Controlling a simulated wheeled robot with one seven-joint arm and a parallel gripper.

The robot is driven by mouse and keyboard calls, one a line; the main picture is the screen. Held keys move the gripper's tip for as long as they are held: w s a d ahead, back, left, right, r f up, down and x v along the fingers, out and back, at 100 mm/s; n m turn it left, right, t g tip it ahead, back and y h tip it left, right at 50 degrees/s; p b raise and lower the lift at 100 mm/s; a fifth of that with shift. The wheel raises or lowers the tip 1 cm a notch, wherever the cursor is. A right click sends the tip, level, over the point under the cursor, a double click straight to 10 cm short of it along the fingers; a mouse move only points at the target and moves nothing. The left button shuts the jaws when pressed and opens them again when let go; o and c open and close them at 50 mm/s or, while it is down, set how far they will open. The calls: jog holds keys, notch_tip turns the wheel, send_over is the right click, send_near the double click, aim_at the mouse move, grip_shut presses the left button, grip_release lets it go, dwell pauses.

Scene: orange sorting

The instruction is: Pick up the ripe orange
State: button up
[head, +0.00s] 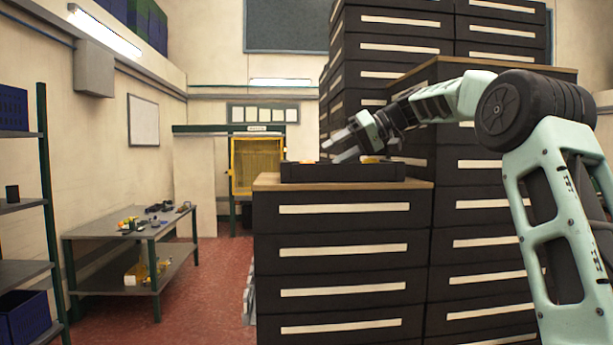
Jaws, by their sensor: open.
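My gripper (337,149) is open and hangs above a low dark tray (342,174) on top of the black drawer cabinet, pointing left and down. A small orange-yellow patch (371,160) shows just over the tray's rim, below my gripper's wrist. It is too small and too covered by the rim to tell whether it is the ripe orange. Nothing is visible between the fingers. The inside of the tray is hidden by its front wall.
The black drawer cabinet (342,254) has a wooden top (268,181) with a bare strip left of the tray. Taller drawer stacks (392,22) stand behind and to the right. A workbench (100,226) with small items stands at left. Red floor (205,290) is clear between.

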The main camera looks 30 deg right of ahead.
jog(key=p+x, duration=0.1)
jog(key=x, duration=0.2)
jog(key=p+x, duration=0.2)
jog(key=x, duration=0.1)
jog(key=shift+w+r, duration=0.2)
jog(key=shift+w, duration=0.15)
jog(key=shift+w+a+f, duration=0.15)
jog(key=shift+a+f, duration=0.05)
jog(key=shift+f, duration=0.15)
jog(key=shift+f, duration=0.1)
jog(key=c, duration=0.8)
